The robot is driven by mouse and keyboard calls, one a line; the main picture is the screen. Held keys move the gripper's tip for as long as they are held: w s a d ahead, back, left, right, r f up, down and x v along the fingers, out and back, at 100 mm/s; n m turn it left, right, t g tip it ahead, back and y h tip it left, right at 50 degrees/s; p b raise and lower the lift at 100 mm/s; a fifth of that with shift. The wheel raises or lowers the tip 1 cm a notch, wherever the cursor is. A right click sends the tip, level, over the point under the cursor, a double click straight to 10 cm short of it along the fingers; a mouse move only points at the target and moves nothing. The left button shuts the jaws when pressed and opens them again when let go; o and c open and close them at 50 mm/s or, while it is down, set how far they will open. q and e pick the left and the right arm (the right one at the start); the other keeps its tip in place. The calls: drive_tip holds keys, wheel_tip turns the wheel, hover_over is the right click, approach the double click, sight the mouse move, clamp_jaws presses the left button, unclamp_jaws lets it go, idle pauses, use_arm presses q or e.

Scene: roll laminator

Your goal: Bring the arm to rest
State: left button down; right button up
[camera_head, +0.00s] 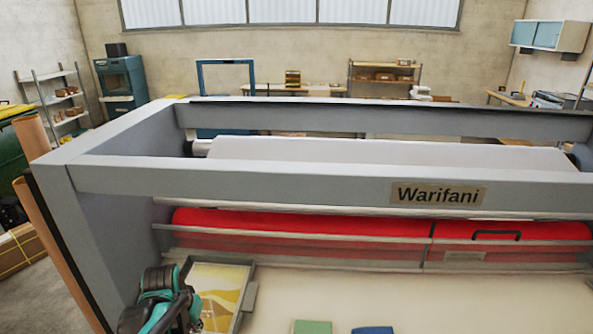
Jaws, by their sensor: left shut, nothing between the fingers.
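My left gripper (165,297), black and teal, is at the bottom left, in front of the roll laminator's grey frame (110,195). It is shut and empty. It overlaps the left side of a shallow tray (240,310) that holds a yellow and white printed sheet (215,285); I cannot tell whether they touch. My right gripper is not in view.
The laminator has a red roller (300,222) behind clear guards, with a black handle (496,235). Its pale bed (430,297) is largely bare. A green block (312,327) and a blue block (372,330) show at the bottom edge. Brown rolls (45,225) stand left.

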use_arm(q)
drive_tip(key=s+d+f+t+b, duration=0.2)
drive_tip(key=s+d+f+b, duration=0.2)
drive_tip(key=s+b, duration=0.3)
drive_tip(key=s+d+f+t+b, duration=0.2)
drive_tip(key=s+d+f+b, duration=0.2)
drive_tip(key=s+b, duration=0.3)
drive_tip(key=shift+f+n+b, duration=0.3)
drive_tip(key=shift+f+n, duration=0.1)
drive_tip(key=shift+f, duration=0.5)
drive_tip(key=shift+w, duration=0.15)
